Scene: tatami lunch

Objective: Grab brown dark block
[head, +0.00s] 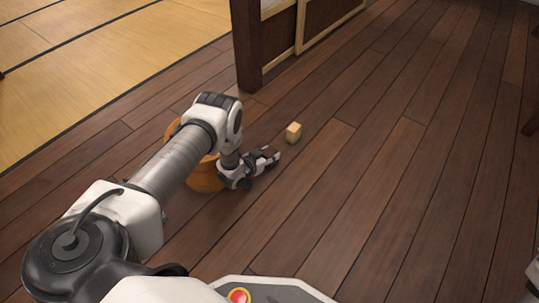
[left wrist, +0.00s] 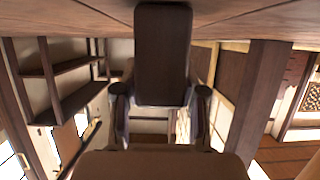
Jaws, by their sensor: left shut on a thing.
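The dark brown block (left wrist: 161,55) fills the upper middle of the left wrist view, a long slab seen close up. My left gripper (left wrist: 160,92) is shut on it, with one finger on each side. In the head view my left gripper (head: 264,160) is low over the wooden floor, at the end of my arm. The block is small and hard to tell from the dark fingers there.
A small pale yellow block (head: 293,132) lies on the floor just beyond my left gripper. An orange rounded object (head: 205,178) stands behind my left arm, partly hidden. A dark wooden post (head: 246,45) rises behind.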

